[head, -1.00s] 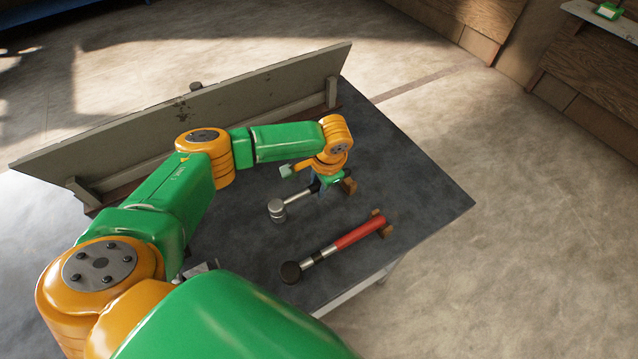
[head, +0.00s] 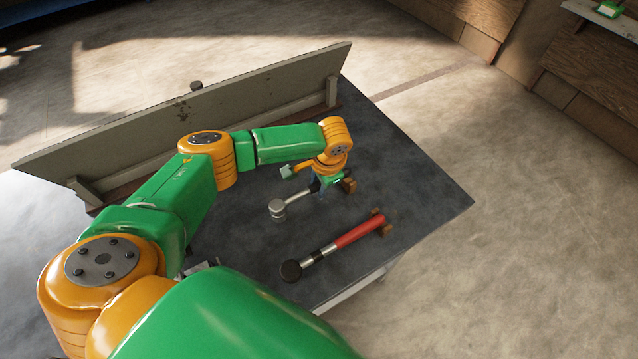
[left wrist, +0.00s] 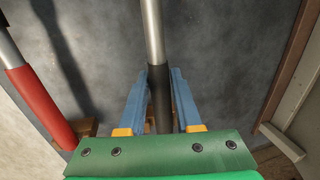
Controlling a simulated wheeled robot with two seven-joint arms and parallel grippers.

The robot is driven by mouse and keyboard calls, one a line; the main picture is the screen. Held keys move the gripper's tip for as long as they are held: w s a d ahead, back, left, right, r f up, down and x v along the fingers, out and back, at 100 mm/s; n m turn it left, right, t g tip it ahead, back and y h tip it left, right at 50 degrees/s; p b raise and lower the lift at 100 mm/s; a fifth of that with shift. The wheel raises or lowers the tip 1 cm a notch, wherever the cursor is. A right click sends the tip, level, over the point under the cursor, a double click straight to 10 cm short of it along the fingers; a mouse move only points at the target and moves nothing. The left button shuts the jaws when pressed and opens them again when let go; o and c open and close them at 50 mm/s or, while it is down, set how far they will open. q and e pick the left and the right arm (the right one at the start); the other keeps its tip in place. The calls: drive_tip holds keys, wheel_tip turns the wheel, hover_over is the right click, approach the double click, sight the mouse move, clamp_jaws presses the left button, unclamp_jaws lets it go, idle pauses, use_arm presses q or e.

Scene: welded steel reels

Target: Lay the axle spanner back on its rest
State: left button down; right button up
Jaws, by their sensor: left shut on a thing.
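The axle spanner (head: 297,199), with a round silver head, a silver shaft and a black grip, points down and left from my left gripper (head: 323,188). In the left wrist view the blue fingers of the left gripper (left wrist: 160,98) are shut on its black grip, and the silver shaft (left wrist: 152,30) runs away from me. A small wooden rest block (head: 349,185) stands just right of the gripper, at the grip's end. I cannot tell whether the spanner touches the block or the table. My right gripper is not in view.
A second tool with a red handle (head: 360,232) and black head lies nearer the front, its handle at another wooden block (head: 380,222). A long upright board (head: 190,112) closes the back of the dark table (head: 420,190). The table's right part is clear.

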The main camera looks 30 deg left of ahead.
use_arm(q)
drive_tip(key=shift+b+x, duration=0.45)
drive_tip(key=shift+x, duration=0.35)
drive_tip(key=c, duration=0.5)
unclamp_jaws()
drive_tip(key=shift+s+d, duration=0.1)
drive_tip(key=shift+d, duration=0.1)
drive_tip(key=p+v, duration=0.6)
drive_tip(key=shift+r+p, duration=0.15)
drive_tip(key=shift+p, duration=0.15)
drive_tip(key=shift+b+v, duration=0.45)
drive_tip(key=shift+v, duration=0.35)
drive_tip(key=shift+s, duration=0.1)
